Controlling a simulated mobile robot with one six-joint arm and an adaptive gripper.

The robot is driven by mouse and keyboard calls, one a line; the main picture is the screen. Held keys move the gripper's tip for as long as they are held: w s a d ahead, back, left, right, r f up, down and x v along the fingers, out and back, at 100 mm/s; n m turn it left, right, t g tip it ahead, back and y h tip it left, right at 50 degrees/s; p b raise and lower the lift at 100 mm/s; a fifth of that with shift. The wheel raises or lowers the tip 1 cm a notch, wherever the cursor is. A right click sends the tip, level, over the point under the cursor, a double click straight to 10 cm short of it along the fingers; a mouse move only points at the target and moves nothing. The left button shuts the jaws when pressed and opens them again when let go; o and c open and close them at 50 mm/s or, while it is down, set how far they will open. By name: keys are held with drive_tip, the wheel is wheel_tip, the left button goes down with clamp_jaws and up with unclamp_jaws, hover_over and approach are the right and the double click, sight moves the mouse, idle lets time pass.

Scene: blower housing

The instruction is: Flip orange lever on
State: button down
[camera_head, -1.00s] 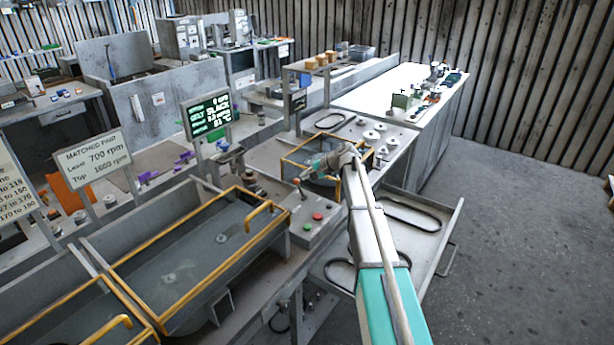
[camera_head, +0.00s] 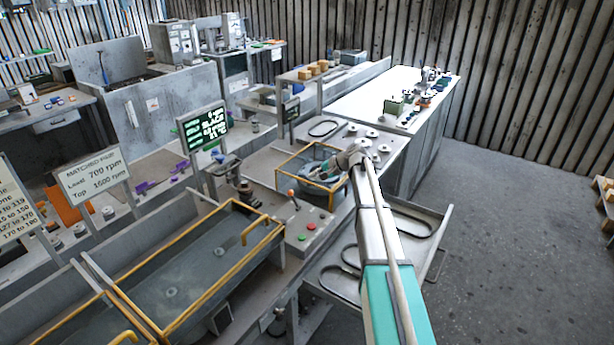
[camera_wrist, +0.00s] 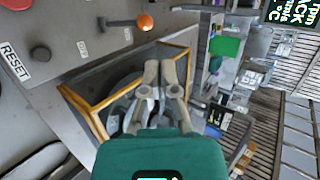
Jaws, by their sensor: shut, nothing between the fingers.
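The orange lever (camera_head: 291,194) stands on a grey control panel, with an orange ball on a dark stem. In the wrist view the orange ball (camera_wrist: 145,22) is at the top, its stem running left to the panel. My gripper (camera_wrist: 162,66) is shut and empty, below the ball in that view and apart from it. In the head view my gripper (camera_head: 318,173) is to the right of the lever, over a yellow-framed bin. The fingertips are small and partly hard to make out there.
The panel has a red button (camera_head: 311,226) and a green button (camera_head: 302,238); a RESET label and red button (camera_wrist: 15,62) show in the wrist view. The yellow-framed bin (camera_wrist: 85,110) lies beneath my gripper. A dark screen (camera_head: 203,127) stands behind the panel.

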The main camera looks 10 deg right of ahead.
drive_tip(key=shift+w+a+r+p+v, duration=0.15)
drive_tip(key=shift+p+v, duration=0.45)
drive_tip(key=shift+v, duration=0.35)
drive_tip(key=shift+r+p+v, duration=0.15)
drive_tip(key=shift+p+v, duration=0.5)
drive_tip(key=shift+v, duration=0.3)
drive_tip(key=shift+w+a+r+p+v, duration=0.15)
drive_tip(key=shift+p+v, duration=0.45)
drive_tip(key=shift+v, duration=0.35)
drive_tip(key=s+a+f+n+g+h+b, duration=0.1)
drive_tip(key=s+a+f+n+g+h, duration=0.1)
drive_tip(key=s, duration=0.9)
drive_tip(key=s+a+f+n+g+h+b, duration=0.1)
drive_tip(key=s+a+f+n+h, duration=0.2)
drive_tip(key=s, duration=0.9)
drive_tip(key=s+a+f+n+g+h+b, duration=0.1)
drive_tip(key=s+f, duration=0.5)
drive_tip(key=s, duration=0.6)
drive_tip(key=a+n+g+h, duration=0.1)
drive_tip(key=a+n+h, duration=0.1)
drive_tip(key=a+h, duration=0.1)
drive_tip(key=shift+g+b, duration=0.3)
drive_tip(key=shift+b, duration=0.05)
drive_tip(key=shift+s+a, duration=0.1)
drive_tip(key=shift+a, duration=0.05)
